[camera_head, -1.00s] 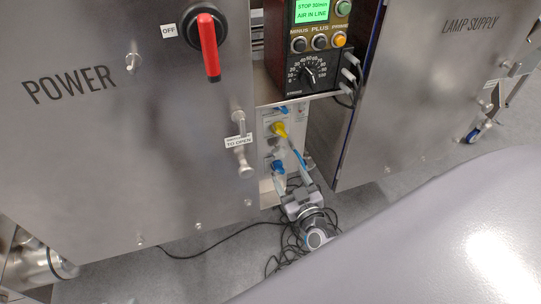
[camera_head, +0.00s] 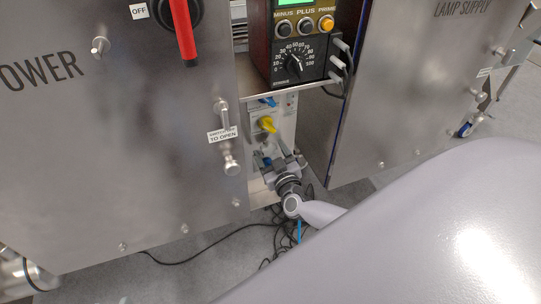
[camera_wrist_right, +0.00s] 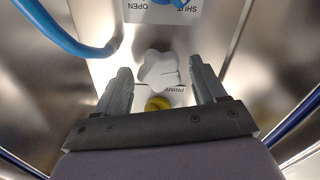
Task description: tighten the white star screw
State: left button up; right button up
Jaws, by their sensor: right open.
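The white star screw (camera_wrist_right: 159,70) shows in the right wrist view, on the panel between the finger tips. My right gripper (camera_wrist_right: 155,80) is open, with one finger on each side of the screw and visible gaps. I cannot tell whether the tips have reached its depth. In the head view my right gripper (camera_head: 280,162) is at the lower part of the narrow panel, below the yellow knob (camera_head: 267,124). It hides the screw there. The yellow knob (camera_wrist_right: 157,103) also shows in the wrist view, near the gripper's palm. My left gripper is not in view.
A blue tube (camera_wrist_right: 68,32) curves in close to one finger. Steel doors marked POWER (camera_head: 130,150) and LAMP SUPPLY (camera_head: 420,90) flank the narrow recess. A control box (camera_head: 298,60) sits on a shelf above. Black cables (camera_head: 205,245) lie on the floor.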

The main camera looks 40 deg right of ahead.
jog(key=shift+w, duration=0.1)
jog(key=c, duration=1.1)
jog(key=shift+o, duration=0.2)
